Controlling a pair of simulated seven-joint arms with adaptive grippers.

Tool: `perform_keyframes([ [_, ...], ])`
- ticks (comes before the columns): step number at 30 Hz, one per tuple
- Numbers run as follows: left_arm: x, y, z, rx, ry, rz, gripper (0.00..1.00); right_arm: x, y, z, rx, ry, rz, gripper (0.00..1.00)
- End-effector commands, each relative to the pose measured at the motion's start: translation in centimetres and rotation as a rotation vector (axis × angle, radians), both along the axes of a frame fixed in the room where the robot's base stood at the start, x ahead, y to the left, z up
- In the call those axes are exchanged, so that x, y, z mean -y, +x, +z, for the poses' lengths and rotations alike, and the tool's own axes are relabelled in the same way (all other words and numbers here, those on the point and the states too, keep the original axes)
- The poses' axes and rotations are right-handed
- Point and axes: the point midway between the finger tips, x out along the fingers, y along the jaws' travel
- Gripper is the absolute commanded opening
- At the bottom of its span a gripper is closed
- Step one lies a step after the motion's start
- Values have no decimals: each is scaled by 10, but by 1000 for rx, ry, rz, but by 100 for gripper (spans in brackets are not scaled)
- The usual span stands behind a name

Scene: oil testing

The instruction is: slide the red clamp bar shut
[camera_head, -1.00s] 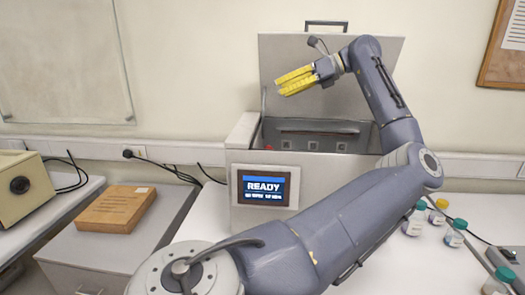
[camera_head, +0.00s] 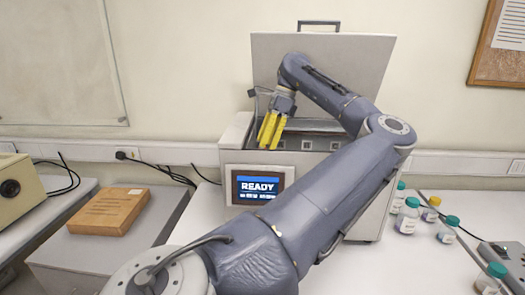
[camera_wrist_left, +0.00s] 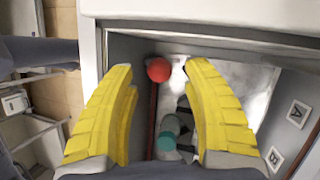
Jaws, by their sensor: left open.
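The red ball knob (camera_wrist_left: 158,69) of the clamp bar shows in the left wrist view, between my yellow fingertips and a little beyond them. A thin dark red bar (camera_wrist_left: 153,115) runs from it along the inside wall of the machine. My left gripper (camera_head: 268,130) is open and points down into the open machine (camera_head: 230,145); it also shows in the left wrist view (camera_wrist_left: 160,85), with its fingers on both sides of the knob. I cannot tell whether a finger touches it. In the head view the knob is hidden. My right gripper is not in view.
The machine's lid (camera_head: 370,60) stands open behind my arm. Teal-capped items (camera_wrist_left: 165,143) sit inside the machine. Walls with labels A and B (camera_wrist_left: 297,113) bound the opening. Several bottles (camera_head: 407,216) stand on the bench at right. A brown box (camera_head: 110,210) lies at left.

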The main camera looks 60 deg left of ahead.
Motion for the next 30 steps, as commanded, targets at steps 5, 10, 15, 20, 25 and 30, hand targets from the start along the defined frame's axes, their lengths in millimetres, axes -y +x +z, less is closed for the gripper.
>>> perform_keyframes([
  [5, 1, -7, -16, 0, 0, 0, 50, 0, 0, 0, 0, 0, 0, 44],
  [10, 1, -10, -22, 0, 1, -1, 50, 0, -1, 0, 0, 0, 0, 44],
  [15, 1, -11, -24, 0, 0, -1, 50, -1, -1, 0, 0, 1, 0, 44],
  [20, 1, -11, -23, 0, 0, -1, 51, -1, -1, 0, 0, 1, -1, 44],
  [25, 1, -11, -23, 0, 0, -1, 31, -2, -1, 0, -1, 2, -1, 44],
  [30, 1, -11, -23, 0, 0, -1, 11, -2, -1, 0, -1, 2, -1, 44],
])
